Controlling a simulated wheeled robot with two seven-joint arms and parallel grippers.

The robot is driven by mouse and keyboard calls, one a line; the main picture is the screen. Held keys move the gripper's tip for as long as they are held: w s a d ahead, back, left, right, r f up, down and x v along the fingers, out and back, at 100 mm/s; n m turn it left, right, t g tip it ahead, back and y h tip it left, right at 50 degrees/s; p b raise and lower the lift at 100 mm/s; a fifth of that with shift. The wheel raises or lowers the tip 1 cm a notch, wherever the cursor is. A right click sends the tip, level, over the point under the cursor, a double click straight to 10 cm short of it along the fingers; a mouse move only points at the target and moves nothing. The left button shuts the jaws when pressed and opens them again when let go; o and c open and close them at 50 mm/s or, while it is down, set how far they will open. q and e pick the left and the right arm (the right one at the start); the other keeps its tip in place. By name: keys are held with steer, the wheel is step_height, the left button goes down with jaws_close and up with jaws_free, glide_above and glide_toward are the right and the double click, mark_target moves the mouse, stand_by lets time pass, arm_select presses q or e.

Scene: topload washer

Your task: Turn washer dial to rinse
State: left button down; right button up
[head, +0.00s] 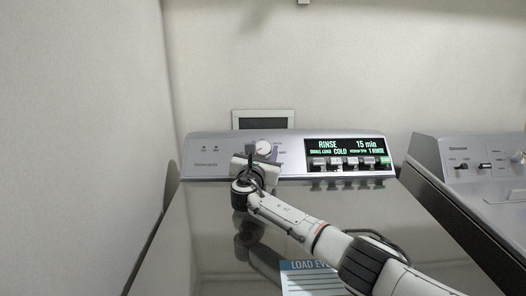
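The washer dial (264,147) is a round pale knob on the sloped control panel (210,149) of the topload washer. The lit display (348,146) beside it reads RINSE, 15 min, SMALL LOAD, COLD and 1 RINSE. My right gripper (263,153) is just in front of the dial. Its fingers look spread apart, with the dial showing between and behind them. It appears empty; whether a finger touches the dial is not clear. The gripper body hides the panel's lower part below the dial. My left gripper is not in view.
A row of buttons (348,163) lies under the display. The shiny washer lid (200,235) is closed, with a LOAD label (302,280) near the front. A second machine (480,152) stands at the right. A wall (90,140) rises close on the left.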

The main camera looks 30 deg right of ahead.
mark_target(262, 150)
steer(key=shift+o, duration=1.3)
steer(key=shift+s+a+r+p, duration=0.1)
steer(key=shift+s+a+p, duration=0.1)
steer(key=shift+p, duration=0.35)
steer(key=p+v, duration=0.4)
steer(key=p, duration=0.1)
steer(key=shift+s+r, duration=0.2)
steer(key=v, duration=0.4)
steer(key=shift+w+f, duration=0.1)
steer(key=shift+f, duration=0.25)
steer(key=shift+v, duration=0.8)
